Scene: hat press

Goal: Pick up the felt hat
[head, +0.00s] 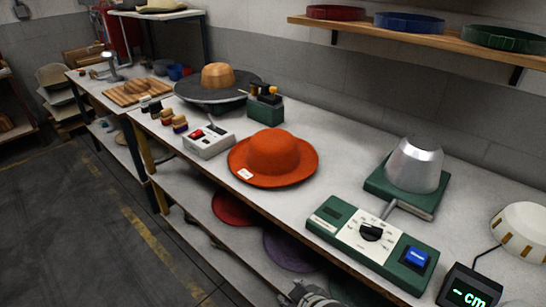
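The orange felt hat (274,156) sits brim down on the light worktop, near its front edge. Its crown is rounded and a small white tag shows on the front left of the brim. No gripper touches it. A grey piece of what looks like my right gripper (312,296) shows at the bottom edge, below and in front of the worktop, well apart from the hat. It is cut off by the frame, so its fingers cannot be judged. My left gripper is out of view.
A small box with a red switch (208,141) stands left of the hat. A green control panel (371,244) and a metal hat form (414,166) stand to its right. A wooden hat block (218,76) and a green box (265,109) are behind.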

